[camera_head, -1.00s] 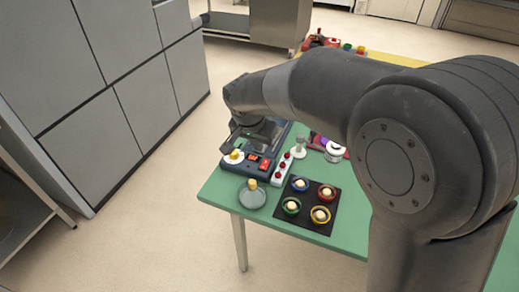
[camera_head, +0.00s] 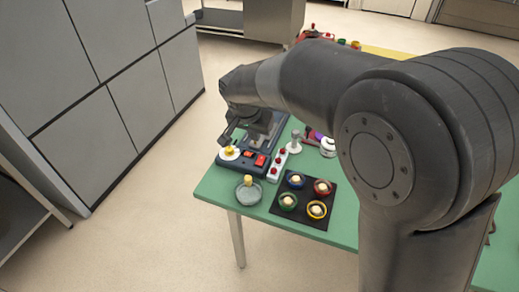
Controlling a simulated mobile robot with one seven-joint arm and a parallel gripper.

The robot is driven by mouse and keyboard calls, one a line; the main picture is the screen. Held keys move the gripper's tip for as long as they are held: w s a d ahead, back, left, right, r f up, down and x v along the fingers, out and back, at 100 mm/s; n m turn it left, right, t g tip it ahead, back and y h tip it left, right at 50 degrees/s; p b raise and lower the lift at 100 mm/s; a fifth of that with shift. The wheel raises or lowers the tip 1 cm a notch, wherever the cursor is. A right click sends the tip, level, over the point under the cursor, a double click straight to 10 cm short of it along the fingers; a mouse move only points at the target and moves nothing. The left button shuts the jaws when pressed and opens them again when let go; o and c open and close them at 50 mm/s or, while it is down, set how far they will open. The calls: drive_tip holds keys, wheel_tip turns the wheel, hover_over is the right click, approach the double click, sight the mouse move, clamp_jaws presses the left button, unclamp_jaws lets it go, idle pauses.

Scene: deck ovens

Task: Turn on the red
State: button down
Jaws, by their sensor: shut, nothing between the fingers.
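A dark blue device (camera_head: 238,168) sits at the near left end of the green table. It carries two red switches, a right one (camera_head: 261,160) and a left one (camera_head: 248,154), and a white dial with a yellow knob (camera_head: 229,153). A white strip with several red buttons (camera_head: 278,167) lies just right of it. I cannot tell whether any switch is on. My gripper (camera_head: 227,138) is shut and empty above the device's left side, near the yellow knob. My wrist hides the back of the device.
On the green table (camera_head: 212,190) stand a glass dish with a yellow knob (camera_head: 248,191), a black mat (camera_head: 303,183) with several coloured bowls, a white stamp-like object (camera_head: 296,142) and a white jar (camera_head: 328,147). Grey cabinets (camera_head: 130,90) stand left; floor between is clear.

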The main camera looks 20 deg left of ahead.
sight(262, 157)
drive_tip(key=x, duration=1.4)
